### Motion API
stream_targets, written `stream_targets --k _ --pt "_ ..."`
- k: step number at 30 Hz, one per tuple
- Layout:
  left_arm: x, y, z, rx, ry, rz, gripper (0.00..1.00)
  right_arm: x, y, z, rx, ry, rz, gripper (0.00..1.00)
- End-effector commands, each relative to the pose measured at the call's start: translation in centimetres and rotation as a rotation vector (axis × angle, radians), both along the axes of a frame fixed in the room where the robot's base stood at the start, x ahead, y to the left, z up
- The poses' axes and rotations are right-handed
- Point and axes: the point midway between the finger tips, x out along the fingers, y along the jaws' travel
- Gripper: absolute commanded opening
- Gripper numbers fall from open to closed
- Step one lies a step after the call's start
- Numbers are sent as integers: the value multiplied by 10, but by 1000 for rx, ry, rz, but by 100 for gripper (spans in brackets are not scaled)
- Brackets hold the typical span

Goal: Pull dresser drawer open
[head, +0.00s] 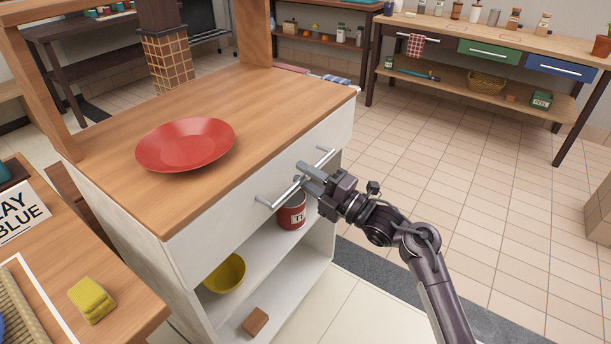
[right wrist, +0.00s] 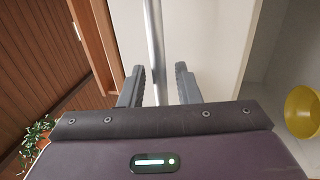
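The dresser has a wooden top (head: 215,105) and a white drawer front (head: 225,238), which looks flush with the body. A long silver bar handle (head: 268,202) runs across the drawer front. My right gripper (head: 304,178) is at the middle of this handle, its fingers pointing at the drawer. In the right wrist view, the handle (right wrist: 154,40) runs between the two fingers of the right gripper (right wrist: 160,85). The fingers are apart, with a visible gap on the right side of the bar. My left gripper is not in view.
A red plate (head: 186,144) lies on the dresser top. Open shelves below the drawer hold a red can (head: 291,214), a yellow bowl (head: 226,274) and a brown block (head: 255,321). A table with a yellow sponge (head: 91,299) stands at left. The tiled floor (head: 450,180) at right is clear.

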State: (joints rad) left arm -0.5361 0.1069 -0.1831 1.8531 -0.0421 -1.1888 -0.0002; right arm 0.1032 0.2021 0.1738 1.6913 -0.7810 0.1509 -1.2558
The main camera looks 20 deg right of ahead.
Motion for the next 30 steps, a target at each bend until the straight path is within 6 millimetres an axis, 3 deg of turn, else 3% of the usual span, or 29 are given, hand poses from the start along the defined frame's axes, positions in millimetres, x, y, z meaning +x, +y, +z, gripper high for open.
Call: stream_targets --k 8,16,30 --pt "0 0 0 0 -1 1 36 2 2 0 -1 1 0 30" --pt "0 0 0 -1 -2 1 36 2 2 0 -1 1 0 0" --pt "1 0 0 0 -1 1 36 -1 -1 -1 -2 2 -1 0"
